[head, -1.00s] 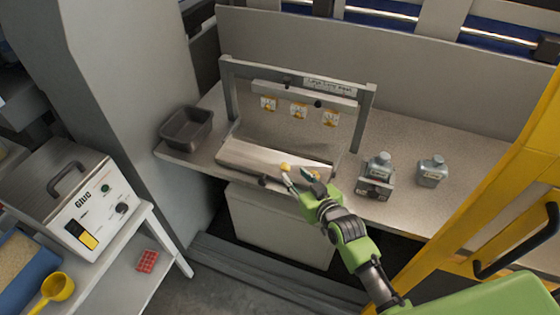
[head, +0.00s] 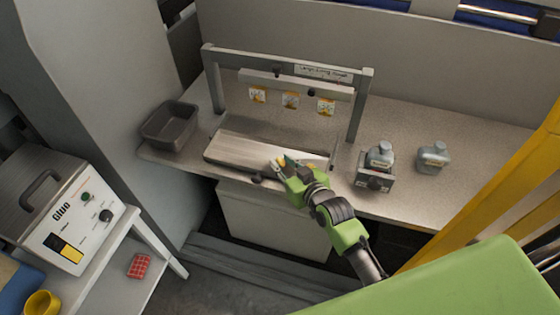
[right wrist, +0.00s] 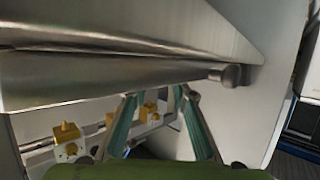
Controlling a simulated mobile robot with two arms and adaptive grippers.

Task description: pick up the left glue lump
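My right gripper (head: 282,163) is at the front edge of the sloping metal plate (head: 240,150) under the grey frame. In the right wrist view my right gripper (right wrist: 155,96) has its two teal-padded fingers apart, with nothing held between them. That view shows a yellow lump on a white square (right wrist: 68,131) left of the fingers. Another yellow lump (right wrist: 149,108) shows in the gap, beyond the fingertips. I cannot tell for sure which is the left glue lump. In the head view the gripper partly hides small yellow spots. My left gripper is not in view.
The frame's crossbar (head: 300,84) carries several yellow-and-white squares. A glue unit (head: 70,215) is at lower left. A yellow post (head: 480,200) rises right. The bench between frame and bottles is clear.

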